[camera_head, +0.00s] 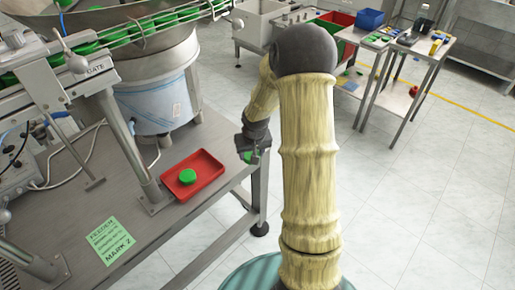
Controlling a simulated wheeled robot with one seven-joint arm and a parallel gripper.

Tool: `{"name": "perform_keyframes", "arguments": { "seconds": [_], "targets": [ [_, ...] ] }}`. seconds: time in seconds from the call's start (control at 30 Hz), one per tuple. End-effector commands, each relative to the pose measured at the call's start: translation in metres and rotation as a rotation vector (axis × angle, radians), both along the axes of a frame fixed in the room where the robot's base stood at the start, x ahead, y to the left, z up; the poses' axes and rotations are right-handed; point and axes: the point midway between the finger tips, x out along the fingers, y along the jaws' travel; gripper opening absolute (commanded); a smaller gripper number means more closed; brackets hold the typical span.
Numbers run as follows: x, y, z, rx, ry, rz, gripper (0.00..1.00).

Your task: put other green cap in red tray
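The red tray (208,163) lies on the grey metal bench beside the feeder's support post. One green cap (187,176) lies flat inside it. My gripper (251,157) is at the bench's right edge, to the right of the tray and apart from it. Another green cap (247,157) shows between its dark fingers, and the gripper looks shut on it. The fingers partly hide this cap.
The feeder bowl (150,45) and its rail of green caps, with a part marked GATE (40,68), stand above the bench. A green note (109,241) lies on the bench. Behind are a side table with a blue bin (370,19) and open tiled floor.

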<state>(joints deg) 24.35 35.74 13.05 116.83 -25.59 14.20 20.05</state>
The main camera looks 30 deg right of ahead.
Motion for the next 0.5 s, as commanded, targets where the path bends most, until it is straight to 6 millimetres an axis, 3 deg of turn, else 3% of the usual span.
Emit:
{"name": "perform_keyframes", "arguments": {
  "seconds": [0.5],
  "targets": [
    [-0.007, 0.060, -0.030, 0.004, 0.005, 0.093, 0.28]
  ]
}}
